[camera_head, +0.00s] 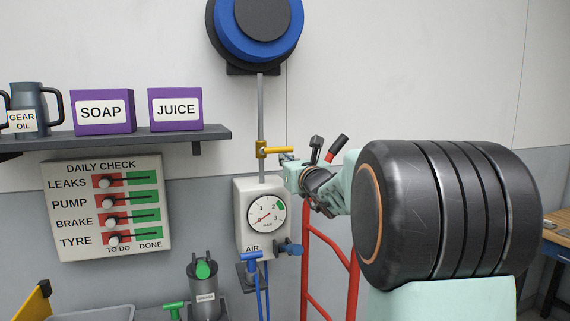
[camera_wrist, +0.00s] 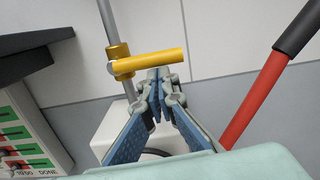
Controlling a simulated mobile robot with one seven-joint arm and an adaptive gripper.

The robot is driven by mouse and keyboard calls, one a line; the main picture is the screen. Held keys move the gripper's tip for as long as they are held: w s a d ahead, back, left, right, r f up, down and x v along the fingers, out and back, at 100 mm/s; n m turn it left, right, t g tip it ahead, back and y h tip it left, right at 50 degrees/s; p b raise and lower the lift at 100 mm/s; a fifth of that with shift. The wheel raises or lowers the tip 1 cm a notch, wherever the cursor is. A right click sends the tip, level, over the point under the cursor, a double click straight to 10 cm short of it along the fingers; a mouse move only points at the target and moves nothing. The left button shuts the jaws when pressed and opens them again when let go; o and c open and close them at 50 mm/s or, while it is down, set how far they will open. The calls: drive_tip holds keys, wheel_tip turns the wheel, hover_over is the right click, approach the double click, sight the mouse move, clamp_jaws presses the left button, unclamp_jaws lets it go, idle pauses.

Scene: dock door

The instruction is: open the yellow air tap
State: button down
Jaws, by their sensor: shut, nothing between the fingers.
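The yellow air tap (camera_head: 262,149) sits on a vertical grey pipe above the white air gauge box (camera_head: 246,190). Its handle lies crosswise to the pipe, pointing right. In the wrist view the tap's handle (camera_wrist: 150,63) runs across the upper middle, with its collar around the pipe. My gripper (camera_head: 286,166) is just below and right of the handle in the head view. In the wrist view my gripper's fingertips (camera_wrist: 157,76) are together, empty, just under the handle. I cannot tell whether they touch it.
A red hand truck (camera_head: 306,262) with a dark grip stands right of the gauge. A shelf (camera_head: 180,137) with purple boxes is on the left, above a daily check board (camera_head: 107,207). A blue hose reel (camera_head: 255,30) hangs above. Blue fittings (camera_head: 253,257) sit below the gauge.

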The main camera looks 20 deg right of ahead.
drive_tip(key=shift+d+r+n+b, duration=0.1)
drive_tip(key=shift+r+n+b, duration=0.05)
drive_tip(key=shift+n+b, duration=0.35)
drive_tip(key=r+n+b, duration=0.1)
drive_tip(key=n+b, duration=0.2)
drive_tip(key=shift+d+r+n+b, duration=0.1)
drive_tip(key=shift+r+n+b, duration=0.25)
drive_tip(key=shift+r+n, duration=0.05)
drive_tip(key=a+r+n+y+b, duration=0.1)
drive_tip(key=a+r+n+b, duration=0.2)
drive_tip(key=n, duration=1)
drive_tip(key=shift+a+r+g+b, duration=0.25)
drive_tip(key=shift+r+g+b, duration=0.05)
drive_tip(key=shift+r+b, duration=0.9)
drive_tip(key=shift+n, duration=0.3)
drive_tip(key=shift+d, duration=0.1)
